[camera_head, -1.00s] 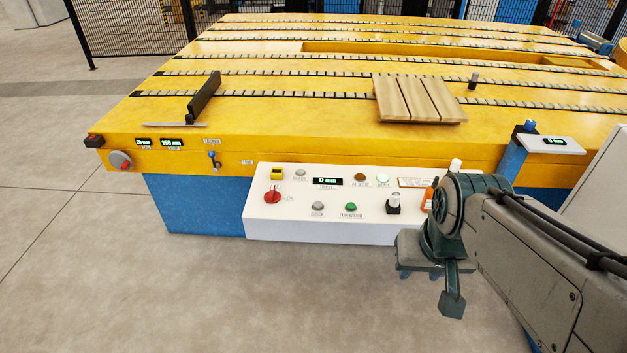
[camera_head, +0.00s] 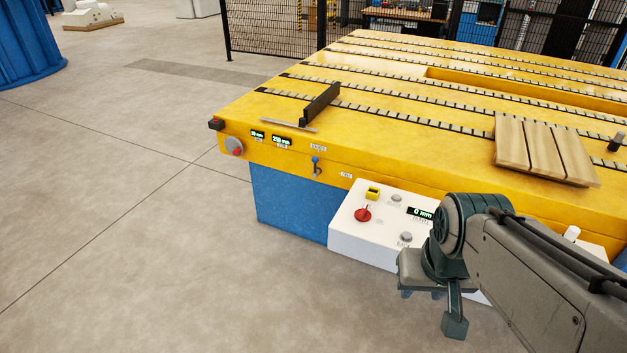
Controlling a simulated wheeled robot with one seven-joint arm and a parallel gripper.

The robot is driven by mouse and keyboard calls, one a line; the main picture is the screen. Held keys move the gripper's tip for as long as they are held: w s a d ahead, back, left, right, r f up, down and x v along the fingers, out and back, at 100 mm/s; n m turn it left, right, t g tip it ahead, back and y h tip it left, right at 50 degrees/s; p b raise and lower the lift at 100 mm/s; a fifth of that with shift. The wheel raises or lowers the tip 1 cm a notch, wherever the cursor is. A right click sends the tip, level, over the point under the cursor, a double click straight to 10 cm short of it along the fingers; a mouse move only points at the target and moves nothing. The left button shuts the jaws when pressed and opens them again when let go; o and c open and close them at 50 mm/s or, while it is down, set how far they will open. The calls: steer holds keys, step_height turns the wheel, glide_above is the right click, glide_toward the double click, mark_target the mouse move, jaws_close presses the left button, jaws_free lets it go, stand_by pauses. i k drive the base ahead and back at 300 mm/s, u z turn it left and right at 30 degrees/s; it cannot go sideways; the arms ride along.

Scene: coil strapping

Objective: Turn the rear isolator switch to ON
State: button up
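No switch that I can clearly identify as the rear isolator shows. A red rotary knob (camera_head: 363,215) sits on the white control panel (camera_head: 350,240) at the front of the yellow table (camera_head: 400,135). A grey round fitting with a red part (camera_head: 234,146) is on the table's front left corner. The labels are too small to read. My gripper (camera_head: 432,308) hangs at lower right in front of the panel, touching nothing that I can see. My arm hides the panel's right part.
A wooden slatted pallet (camera_head: 545,152) and a black upright plate (camera_head: 320,103) lie on the table. A black mesh fence (camera_head: 270,35) stands behind. A blue round structure (camera_head: 28,45) is at far left. The concrete floor left of the table is clear.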

mark_target(363, 214)
steer(key=u, duration=0.4)
steer(key=i, duration=1.2)
steer(key=z, duration=0.5)
